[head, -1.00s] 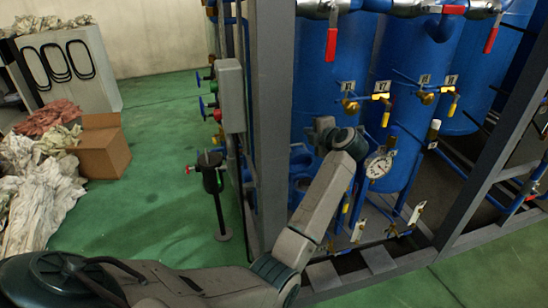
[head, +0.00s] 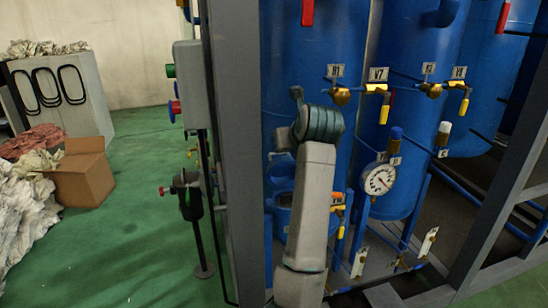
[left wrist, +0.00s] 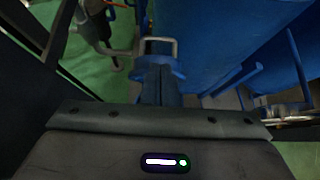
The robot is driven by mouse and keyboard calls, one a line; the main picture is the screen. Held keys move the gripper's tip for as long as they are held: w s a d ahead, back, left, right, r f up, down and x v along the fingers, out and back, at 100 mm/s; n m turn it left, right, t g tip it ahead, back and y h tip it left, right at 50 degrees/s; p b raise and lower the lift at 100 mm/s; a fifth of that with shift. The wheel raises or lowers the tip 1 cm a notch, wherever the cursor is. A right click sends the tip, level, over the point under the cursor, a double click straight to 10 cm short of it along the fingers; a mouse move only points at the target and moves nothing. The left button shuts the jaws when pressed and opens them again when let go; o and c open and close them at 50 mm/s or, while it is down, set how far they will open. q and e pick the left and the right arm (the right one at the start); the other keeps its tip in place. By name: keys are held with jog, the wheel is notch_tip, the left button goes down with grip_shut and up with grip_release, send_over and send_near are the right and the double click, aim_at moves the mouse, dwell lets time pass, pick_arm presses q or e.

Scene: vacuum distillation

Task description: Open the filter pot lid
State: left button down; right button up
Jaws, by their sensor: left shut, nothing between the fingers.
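A small blue pot (head: 283,218), which I take to be the filter pot, stands low beside the grey frame post in the head view. My left arm hides part of it, and its lid is not clear. My left gripper (left wrist: 160,68) is shut and empty in the left wrist view. A pale metal loop handle (left wrist: 160,41) and blue metal show just beyond its fingertips. I cannot tell whether they touch. In the head view my left wrist is raised before the blue tanks, and the fingertips are not clear. My right gripper is not in view.
A grey frame post (head: 238,150) stands close left of my arm. Large blue tanks (head: 405,120) with yellow-handled valves and a pressure gauge (head: 379,179) stand behind and right. A dark stand (head: 188,195) is left of the post. Green floor lies open near a cardboard box (head: 82,175).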

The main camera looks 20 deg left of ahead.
aim_at(280, 166)
pick_arm(q)
jog(key=x, duration=0.9)
jog(key=shift+w+a+f, duration=0.15)
jog(key=shift+w+a, duration=0.05)
jog(key=shift+w, duration=0.05)
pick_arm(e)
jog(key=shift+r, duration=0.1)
